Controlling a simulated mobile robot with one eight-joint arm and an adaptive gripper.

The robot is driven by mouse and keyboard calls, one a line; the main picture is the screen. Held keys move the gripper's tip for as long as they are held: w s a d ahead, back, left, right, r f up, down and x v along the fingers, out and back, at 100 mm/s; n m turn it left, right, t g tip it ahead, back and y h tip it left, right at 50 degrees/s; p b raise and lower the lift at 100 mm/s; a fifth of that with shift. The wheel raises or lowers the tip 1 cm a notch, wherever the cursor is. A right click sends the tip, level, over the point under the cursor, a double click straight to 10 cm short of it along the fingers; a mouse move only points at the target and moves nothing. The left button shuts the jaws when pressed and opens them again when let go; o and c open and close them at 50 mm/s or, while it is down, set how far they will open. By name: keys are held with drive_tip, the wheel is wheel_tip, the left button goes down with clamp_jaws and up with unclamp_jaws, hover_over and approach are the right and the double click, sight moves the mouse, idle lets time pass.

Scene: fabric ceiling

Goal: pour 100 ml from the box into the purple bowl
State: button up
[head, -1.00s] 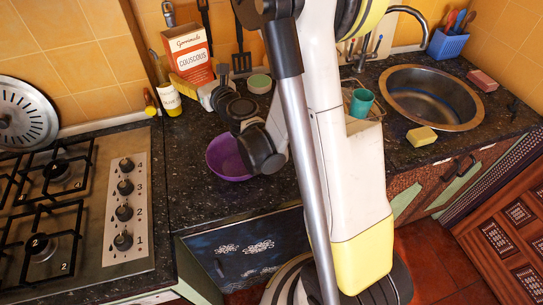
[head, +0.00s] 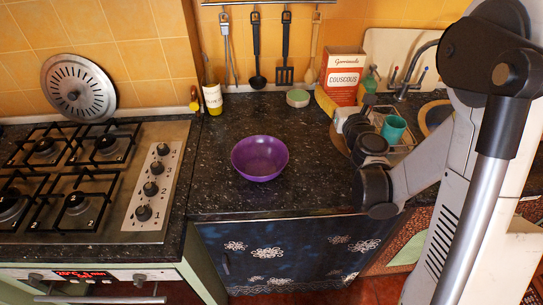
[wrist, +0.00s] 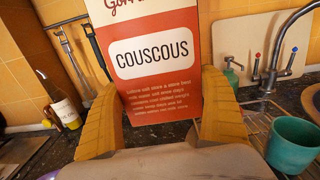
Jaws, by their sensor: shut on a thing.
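The red and white couscous box (head: 360,75) is upright at the back of the counter, right of the utensils. It fills the middle of the wrist view (wrist: 158,55). My gripper (wrist: 160,108) is shut on it, one yellow finger on each side. In the head view my gripper (head: 330,106) is partly hidden by my own wrist. I cannot tell whether the box's base touches the counter. The purple bowl (head: 260,158) stands upright on the counter, in front and to the left of the box. Its visible inside looks empty.
A teal cup (head: 393,128) stands in a dish rack right of the box, near the tap. A green-lidded jar (head: 298,97) stands left of the box. A bottle (head: 213,98) is near the stove (head: 95,180). The counter around the bowl is clear.

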drive_tip(key=a+f+m+h+b, duration=0.1)
drive_tip(key=a+f+b, duration=0.1)
drive_tip(key=a, duration=0.6)
drive_tip(key=s+a+f+m+h+b, duration=0.1)
drive_tip(key=a+f+h+b, duration=0.1)
drive_tip(key=a, duration=0.7)
drive_tip(key=a+f+m+h+b, duration=0.1)
drive_tip(key=a+f+b, duration=0.2)
drive_tip(key=a, duration=0.6)
drive_tip(key=shift+s+f+g+h+b, duration=0.25)
drive_tip(key=shift+g+h+b, duration=0.15)
drive_tip(key=shift+b, duration=0.45)
drive_tip(key=s+a+f+m+h+b, duration=0.1)
drive_tip(key=s+a+h+b, duration=0.1)
drive_tip(key=s+a, duration=0.6)
drive_tip(key=shift+s+a+f+m+g, duration=0.15)
drive_tip(key=shift+s+f+m+g, duration=0.15)
drive_tip(key=shift+g, duration=0.1)
